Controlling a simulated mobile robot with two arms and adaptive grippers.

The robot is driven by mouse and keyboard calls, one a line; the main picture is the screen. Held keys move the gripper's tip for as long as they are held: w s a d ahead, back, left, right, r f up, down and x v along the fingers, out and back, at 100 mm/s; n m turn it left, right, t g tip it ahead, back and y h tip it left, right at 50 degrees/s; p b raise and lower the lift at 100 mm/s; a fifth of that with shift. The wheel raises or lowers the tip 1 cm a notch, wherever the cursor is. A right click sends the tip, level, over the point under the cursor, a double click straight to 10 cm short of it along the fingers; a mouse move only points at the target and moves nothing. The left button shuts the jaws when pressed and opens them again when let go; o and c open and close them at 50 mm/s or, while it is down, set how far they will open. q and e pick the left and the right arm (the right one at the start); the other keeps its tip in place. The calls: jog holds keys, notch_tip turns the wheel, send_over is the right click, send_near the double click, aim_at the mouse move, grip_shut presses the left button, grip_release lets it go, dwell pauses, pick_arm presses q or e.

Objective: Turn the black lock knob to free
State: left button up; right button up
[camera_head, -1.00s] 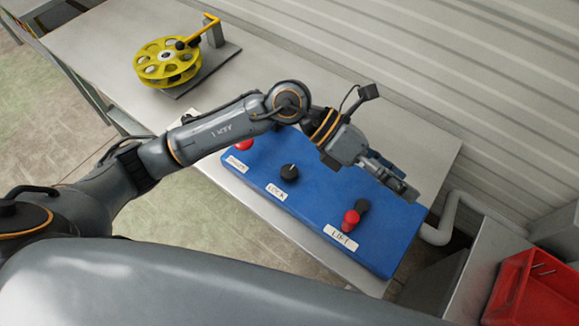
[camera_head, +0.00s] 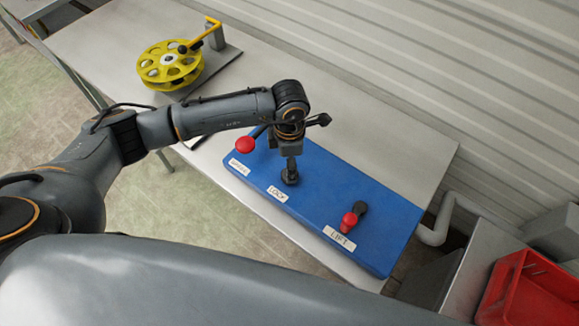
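The black lock knob (camera_head: 290,179) stands on the blue control panel (camera_head: 330,185), behind the white LOCK label (camera_head: 277,194). My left gripper (camera_head: 291,167) points straight down over the knob. Its fingers look narrow and reach the knob or stop just above it; contact is not clear. The fingers and wrist hide part of the knob, including its pointer mark. I cannot tell if the fingers are closed around it. My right gripper is not in view.
A red-knobbed lever (camera_head: 245,145) is close to the left of my gripper. Another red-knobbed lever (camera_head: 349,219) stands by the LIFT label (camera_head: 339,238). A yellow reel (camera_head: 170,65) sits at the back of the table. A red bin (camera_head: 520,290) is at the lower right.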

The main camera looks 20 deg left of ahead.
pick_arm(q)
notch_tip(320, 180, down, 5)
jog(key=shift+r+p, duration=0.1)
jog(key=shift+p, duration=0.35)
jog(key=c, duration=1.1)
jog(key=shift+c, duration=0.2)
